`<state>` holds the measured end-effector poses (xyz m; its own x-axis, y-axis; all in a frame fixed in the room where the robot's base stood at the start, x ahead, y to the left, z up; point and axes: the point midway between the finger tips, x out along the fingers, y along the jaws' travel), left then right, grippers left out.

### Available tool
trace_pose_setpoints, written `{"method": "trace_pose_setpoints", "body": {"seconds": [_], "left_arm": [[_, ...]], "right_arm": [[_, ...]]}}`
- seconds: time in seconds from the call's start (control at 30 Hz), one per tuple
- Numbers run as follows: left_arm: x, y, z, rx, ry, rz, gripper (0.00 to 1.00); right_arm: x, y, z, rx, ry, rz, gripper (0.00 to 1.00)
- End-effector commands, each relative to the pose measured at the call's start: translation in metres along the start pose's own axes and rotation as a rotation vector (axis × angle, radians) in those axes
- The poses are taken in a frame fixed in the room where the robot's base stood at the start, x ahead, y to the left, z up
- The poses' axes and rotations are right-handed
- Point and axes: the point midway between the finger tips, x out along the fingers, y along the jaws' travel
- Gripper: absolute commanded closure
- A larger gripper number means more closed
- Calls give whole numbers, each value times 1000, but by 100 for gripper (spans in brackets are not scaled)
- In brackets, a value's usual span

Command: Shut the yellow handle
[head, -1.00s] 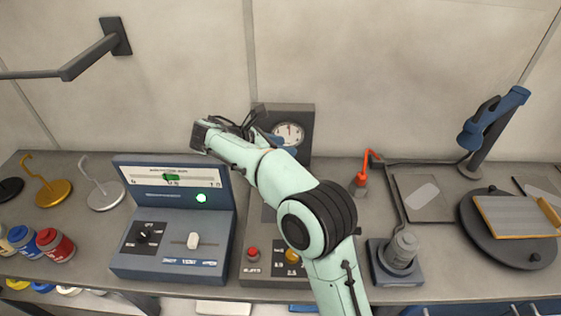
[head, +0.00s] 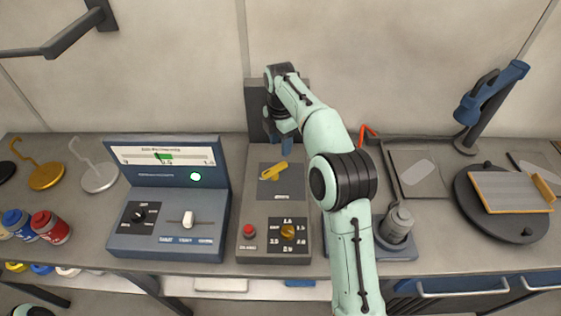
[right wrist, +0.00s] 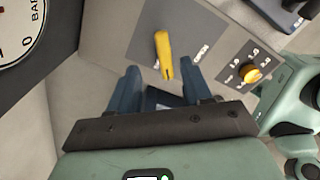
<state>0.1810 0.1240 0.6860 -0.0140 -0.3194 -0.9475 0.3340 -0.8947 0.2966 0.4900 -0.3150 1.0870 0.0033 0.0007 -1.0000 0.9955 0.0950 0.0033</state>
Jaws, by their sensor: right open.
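The yellow handle (head: 273,171) sits on a dark plate on the sloping face of the grey console (head: 262,217), lying slantwise in the head view. In the right wrist view the handle (right wrist: 164,54) stands just past the fingertips, roughly between them, with the word OPEN printed to its right. My right gripper (head: 281,138) is above and behind the handle, its blue fingers pointing down. The right wrist view shows the gripper (right wrist: 160,78) open, with nothing held. I cannot tell whether a finger touches the handle. My left gripper is out of view.
A round gauge (right wrist: 15,28) is beside the gripper in the right wrist view. The console also has a yellow knob (head: 288,231) and a red button (head: 249,231). A blue meter box (head: 165,235) stands to the left, a grey cylinder device (head: 398,222) to the right.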

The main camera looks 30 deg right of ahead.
Motion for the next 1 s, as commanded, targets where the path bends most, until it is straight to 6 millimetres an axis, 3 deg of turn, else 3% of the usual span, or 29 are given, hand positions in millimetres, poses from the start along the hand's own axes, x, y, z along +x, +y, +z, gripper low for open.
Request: {"method": "trace_pose_setpoints", "body": {"seconds": [0.03, 0.1, 0.3, 0.5, 0.8, 0.83, 0.97, 1.0], "left_arm": [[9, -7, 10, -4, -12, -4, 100], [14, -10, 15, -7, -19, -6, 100], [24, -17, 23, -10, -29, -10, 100], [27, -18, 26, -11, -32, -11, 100], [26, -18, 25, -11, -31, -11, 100], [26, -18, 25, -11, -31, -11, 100], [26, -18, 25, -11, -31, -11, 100], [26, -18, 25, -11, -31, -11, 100]], "right_arm": [[21, -4, -1, -1, 1, -13, 51], [36, -4, -1, -1, 1, -12, 51], [69, -3, -1, -1, 1, -9, 51], [82, -2, -1, 0, 0, -6, 51], [84, -2, 0, 0, 0, -5, 51], [84, -2, 0, 0, 0, -5, 54], [84, -2, 0, 0, 0, -5, 97], [84, -2, 0, 0, 0, -5, 100]]}}
